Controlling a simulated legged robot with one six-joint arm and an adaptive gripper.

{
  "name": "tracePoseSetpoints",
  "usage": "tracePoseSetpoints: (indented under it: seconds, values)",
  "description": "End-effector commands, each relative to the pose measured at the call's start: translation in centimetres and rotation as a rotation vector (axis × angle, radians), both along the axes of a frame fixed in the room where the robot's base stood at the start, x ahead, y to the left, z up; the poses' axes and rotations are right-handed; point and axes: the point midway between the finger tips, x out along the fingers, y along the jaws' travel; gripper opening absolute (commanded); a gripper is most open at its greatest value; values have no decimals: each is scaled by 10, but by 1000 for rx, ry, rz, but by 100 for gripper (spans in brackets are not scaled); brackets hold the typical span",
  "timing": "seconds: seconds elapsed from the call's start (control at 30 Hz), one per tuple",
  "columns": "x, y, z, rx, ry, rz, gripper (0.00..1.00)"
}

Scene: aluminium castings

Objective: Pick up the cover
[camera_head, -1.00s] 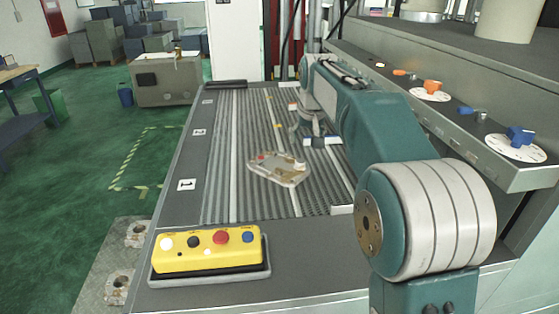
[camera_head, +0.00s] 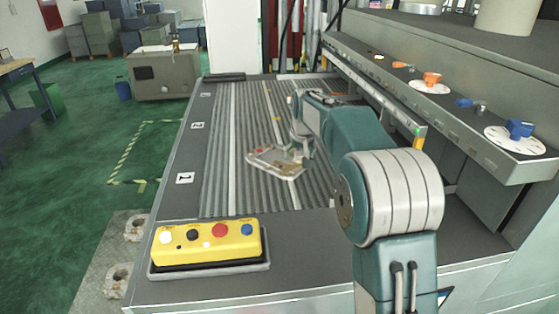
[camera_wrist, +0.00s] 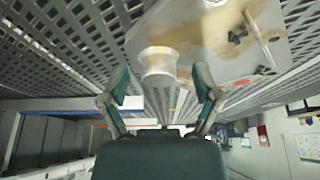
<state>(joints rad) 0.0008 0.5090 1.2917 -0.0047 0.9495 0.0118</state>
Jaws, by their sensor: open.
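The cover (camera_head: 268,157) is a flat, pale metal casting with brownish stains and a small red spot. It lies on the ribbed bed of the bench. In the wrist view its plate (camera_wrist: 235,45) fills the upper right, and a round, pale boss (camera_wrist: 157,65) stands out from its near end. My gripper (camera_head: 301,138) is above the right end of the cover and hides part of it. In the wrist view my gripper (camera_wrist: 160,82) is open and empty, with one finger either side of the boss. I cannot tell the exact gap to the boss.
A yellow button box (camera_head: 207,247) sits at the bench's front left. A control ledge with an orange knob (camera_head: 432,79) and a blue knob (camera_head: 520,129) runs along the right. The ribbed bed (camera_head: 230,185) left of the cover is clear.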

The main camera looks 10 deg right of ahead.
Motion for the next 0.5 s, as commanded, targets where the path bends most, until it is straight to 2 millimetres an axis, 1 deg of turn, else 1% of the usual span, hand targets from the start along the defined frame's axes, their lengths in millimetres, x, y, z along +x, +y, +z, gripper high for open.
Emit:
tracePoseSetpoints:
  seconds: [0.2, 0.23, 0.27, 0.3, 0.4, 0.5]
  values:
    - [1, 0, -1, 0, -2, 0, 81]
    - [1, 0, -1, 0, -2, 0, 72]
    - [1, 0, -1, 0, -2, 0, 59]
    - [1, 0, -1, 0, -2, 0, 41]
    - [1, 0, -2, 0, -2, 0, 0]
    - [1, 0, -2, 0, -1, 0, 0]
